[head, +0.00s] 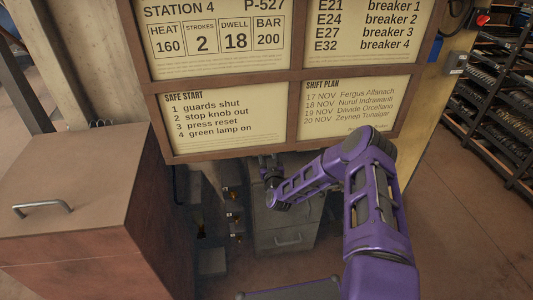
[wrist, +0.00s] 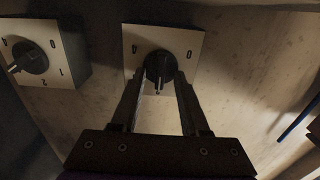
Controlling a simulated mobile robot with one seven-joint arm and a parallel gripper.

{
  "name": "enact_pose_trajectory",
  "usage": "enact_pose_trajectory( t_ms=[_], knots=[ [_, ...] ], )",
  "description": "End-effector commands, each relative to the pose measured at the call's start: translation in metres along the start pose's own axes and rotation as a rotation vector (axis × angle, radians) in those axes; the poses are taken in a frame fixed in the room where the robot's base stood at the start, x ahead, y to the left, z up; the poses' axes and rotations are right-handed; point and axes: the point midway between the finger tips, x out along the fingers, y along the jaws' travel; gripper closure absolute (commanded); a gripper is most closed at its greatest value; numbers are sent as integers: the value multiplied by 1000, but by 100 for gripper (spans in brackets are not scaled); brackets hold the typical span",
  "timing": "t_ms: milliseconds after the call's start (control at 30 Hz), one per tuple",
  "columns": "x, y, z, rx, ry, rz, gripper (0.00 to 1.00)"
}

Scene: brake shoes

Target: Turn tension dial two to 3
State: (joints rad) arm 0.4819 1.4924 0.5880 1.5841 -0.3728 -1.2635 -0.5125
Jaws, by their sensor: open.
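Two dials show in the wrist view, each a dark round knob on a pale square plate. The middle dial (wrist: 160,65) has 4 and 0 visible at its upper corners, and its pointer aims down toward me. Its lower numbers are hidden by my fingers. My gripper (wrist: 160,88) is open, with one finger on each side of this knob; I cannot tell whether they touch it. The left dial (wrist: 32,59) shows 4, 0, 1 and 2, and its pointer aims to the lower left. No labels show which dial is number two. In the head view, my gripper (head: 270,176) is below the sign board.
A framed sign board (head: 300,80) hangs above my gripper. A brown cabinet (head: 75,195) stands at the left and a grey drawer unit (head: 285,238) below my arm. A blue rod (wrist: 297,121) is at the wrist view's right. Open floor lies at the right.

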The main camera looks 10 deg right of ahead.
Motion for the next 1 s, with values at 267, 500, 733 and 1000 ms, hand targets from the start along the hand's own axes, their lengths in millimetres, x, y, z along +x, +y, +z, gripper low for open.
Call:
enact_pose_trajectory(
  t_ms=[267,500,733,1000],
  knots=[
    [0,0,0,0,0,0,93],
    [-1,0,0,0,0,0,100],
    [-1,0,0,13,-1,0,100],
    [-1,1,0,124,-1,0,100]
  ],
)
